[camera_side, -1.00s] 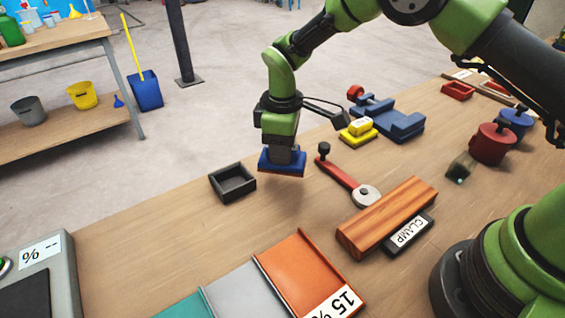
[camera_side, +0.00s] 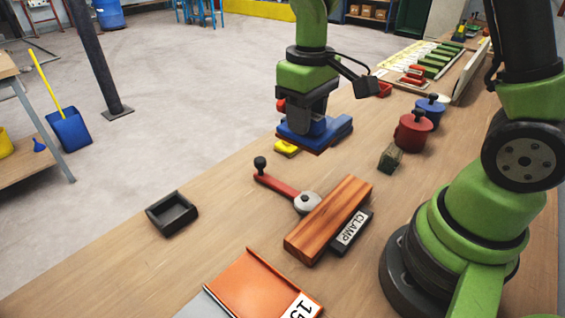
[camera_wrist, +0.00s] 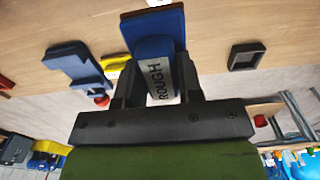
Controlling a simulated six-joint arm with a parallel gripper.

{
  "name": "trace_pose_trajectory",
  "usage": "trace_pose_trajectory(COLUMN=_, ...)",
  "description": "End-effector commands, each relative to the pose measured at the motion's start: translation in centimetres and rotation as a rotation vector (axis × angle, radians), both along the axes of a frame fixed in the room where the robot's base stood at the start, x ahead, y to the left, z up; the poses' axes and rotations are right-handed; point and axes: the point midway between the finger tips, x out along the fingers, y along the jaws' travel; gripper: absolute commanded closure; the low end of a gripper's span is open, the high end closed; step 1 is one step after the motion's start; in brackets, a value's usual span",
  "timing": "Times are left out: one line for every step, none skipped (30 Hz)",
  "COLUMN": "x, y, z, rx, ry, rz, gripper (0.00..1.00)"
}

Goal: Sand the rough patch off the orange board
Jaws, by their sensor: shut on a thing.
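My gripper (camera_side: 306,108) is shut on a blue sanding block (camera_side: 312,140), held above the table with its flat pad downward. In the wrist view the block's grip (camera_wrist: 155,48) sits between my fingers (camera_wrist: 158,90) and carries a label reading ROUGH. The orange-brown board (camera_side: 328,220) lies beside a black CLAMP label (camera_side: 352,230), in front of and lower in the side view than my gripper, well apart from the block. A red clamp lever (camera_side: 277,187) with a black knob reaches from a grey disc next to it. I cannot make out a rough patch on it.
A black tray (camera_side: 172,213) stands at left, an orange tray (camera_side: 255,283) at front. Red (camera_side: 413,133) and blue (camera_side: 433,108) lidded pots stand at right.

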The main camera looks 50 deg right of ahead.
Motion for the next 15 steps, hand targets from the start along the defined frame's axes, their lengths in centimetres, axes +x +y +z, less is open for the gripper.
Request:
trace_pose_trajectory(x=-0.6, y=-0.6, z=-0.3, rx=0.0, ry=0.003, rz=-0.01, gripper=0.96)
trace_pose_trajectory(x=-1.0, y=-1.0, z=-0.6, rx=0.0, ry=0.004, rz=-0.012, gripper=0.96)
trace_pose_trajectory(x=-1.6, y=-1.6, z=-1.0, rx=0.0, ry=0.006, rz=-0.011, gripper=0.96)
trace_pose_trajectory(x=-2.1, y=-2.1, z=-1.5, rx=0.0, ry=0.007, rz=-0.008, gripper=0.96)
trace_pose_trajectory(x=-2.7, y=-2.6, z=-1.9, rx=0.0, ry=0.008, rz=-0.003, gripper=0.96)
trace_pose_trajectory(x=-3.5, y=-3.3, z=-2.4, rx=0.001, ry=0.009, rz=0.002, gripper=0.96)
trace_pose_trajectory(x=-4.0, y=-3.7, z=-2.8, rx=0.001, ry=0.008, rz=0.008, gripper=0.96)
trace_pose_trajectory(x=-4.6, y=-4.1, z=-3.1, rx=0.001, ry=0.007, rz=0.011, gripper=0.96)
trace_pose_trajectory(x=-5.3, y=-4.6, z=-3.5, rx=0.002, ry=0.007, rz=0.016, gripper=0.96)
trace_pose_trajectory(x=-5.8, y=-4.8, z=-3.8, rx=0.002, ry=0.006, rz=0.021, gripper=0.96)
trace_pose_trajectory(x=-6.3, y=-5.1, z=-4.0, rx=0.002, ry=0.005, rz=0.025, gripper=0.96)
trace_pose_trajectory(x=-6.8, y=-5.3, z=-4.2, rx=0.002, ry=0.004, rz=0.028, gripper=0.96)
trace_pose_trajectory(x=-7.0, y=-5.5, z=-4.4, rx=0.002, ry=0.002, rz=0.031, gripper=0.96)
trace_pose_trajectory(x=-7.3, y=-5.5, z=-4.5, rx=0.002, ry=0.003, rz=0.034, gripper=0.96)
trace_pose_trajectory(x=-7.4, y=-5.6, z=-4.7, rx=0.001, ry=0.002, rz=0.037, gripper=0.96)
